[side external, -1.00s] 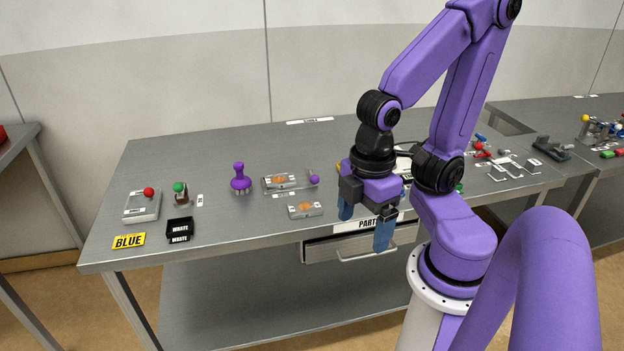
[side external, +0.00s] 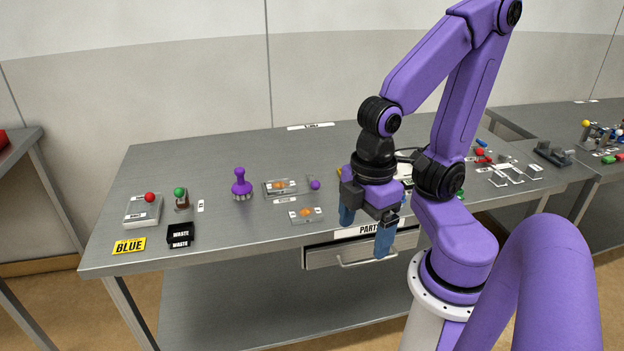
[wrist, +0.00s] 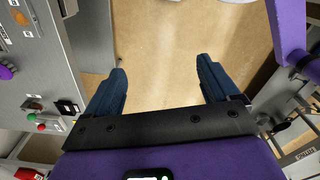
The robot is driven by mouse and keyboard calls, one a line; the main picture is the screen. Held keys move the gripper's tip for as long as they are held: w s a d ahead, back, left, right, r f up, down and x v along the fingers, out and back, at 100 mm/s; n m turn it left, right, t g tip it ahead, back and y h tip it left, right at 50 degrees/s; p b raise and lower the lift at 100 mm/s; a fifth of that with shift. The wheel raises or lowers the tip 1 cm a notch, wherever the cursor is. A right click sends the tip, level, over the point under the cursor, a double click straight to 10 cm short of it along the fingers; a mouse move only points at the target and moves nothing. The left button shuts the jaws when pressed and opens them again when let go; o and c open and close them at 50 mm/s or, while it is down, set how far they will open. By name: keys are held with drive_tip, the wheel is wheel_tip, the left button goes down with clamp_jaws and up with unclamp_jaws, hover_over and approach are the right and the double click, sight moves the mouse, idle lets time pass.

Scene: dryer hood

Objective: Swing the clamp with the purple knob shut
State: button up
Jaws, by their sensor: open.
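The purple ball knob of the clamp (side external: 315,185) sits on the bench in the side external view, just right of a grey plate with an orange disc (side external: 281,188). Its lever is small, and I cannot tell its exact angle. My gripper (side external: 365,235) is open and empty, pointing down over the bench's front edge, to the right of the knob and nearer the camera. The wrist view shows the open fingers (wrist: 162,70) with bare floor between them.
A second orange-disc plate (side external: 306,215) lies in front. A drawer (side external: 345,252) is under the front edge. Wire racks (side external: 508,174) lie at right.

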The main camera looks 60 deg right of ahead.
drive_tip(key=shift+w, duration=0.1)
drive_tip(key=c, duration=0.4)
drive_tip(key=w+r+m+h, duration=0.1)
drive_tip(key=w+r+m, duration=0.1)
drive_tip(key=w+m, duration=0.8)
drive_tip(key=shift+c, duration=0.2)
drive_tip(key=w+d+m, duration=0.3)
drive_tip(key=w+d, duration=0.3)
drive_tip(key=w, duration=0.8)
drive_tip(key=m+g, duration=0.2)
drive_tip(key=m, duration=0.9)
hover_over(314, 181)
drive_tip(key=w+a, duration=0.2)
drive_tip(key=w, duration=0.1)
wheel_tip(314, 181, down, 5)
drive_tip(key=shift+h, duration=0.3)
drive_tip(key=s+f, duration=0.1)
drive_tip(key=f, duration=0.4)
drive_tip(key=s+d+f, duration=0.1)
drive_tip(key=f, duration=0.5)
drive_tip(key=s+d+f, duration=0.1)
drive_tip(key=f, duration=0.4)
drive_tip(key=shift+f, duration=0.2)
clamp_jaws()
